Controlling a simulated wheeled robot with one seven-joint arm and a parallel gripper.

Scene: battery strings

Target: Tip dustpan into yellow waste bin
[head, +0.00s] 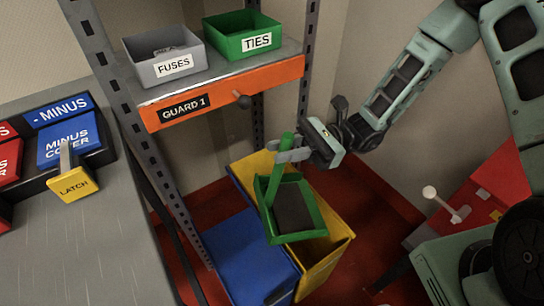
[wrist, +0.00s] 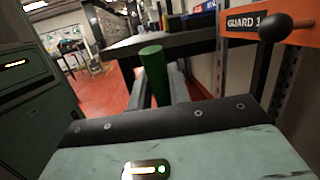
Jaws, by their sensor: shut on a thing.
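The green dustpan (head: 311,219) has an upright green handle and a dark patch on its pan. My gripper (head: 290,151) is shut on the handle and holds the dustpan over the yellow waste bin (head: 325,262). The pan covers part of the bin's opening, so I cannot see what is inside. The pan looks tilted down toward the front, but the exact angle is hard to tell. In the wrist view the green handle (wrist: 154,75) stands between my fingers; the pan is hidden there.
A blue bin (head: 245,262) stands left of the yellow one. Above it is a shelf with an orange guard (head: 225,92), a black knob, a grey FUSES box (head: 165,55) and a green TIES box (head: 243,36). A grey bench (head: 85,240) is at left, a red case (head: 490,200) at right.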

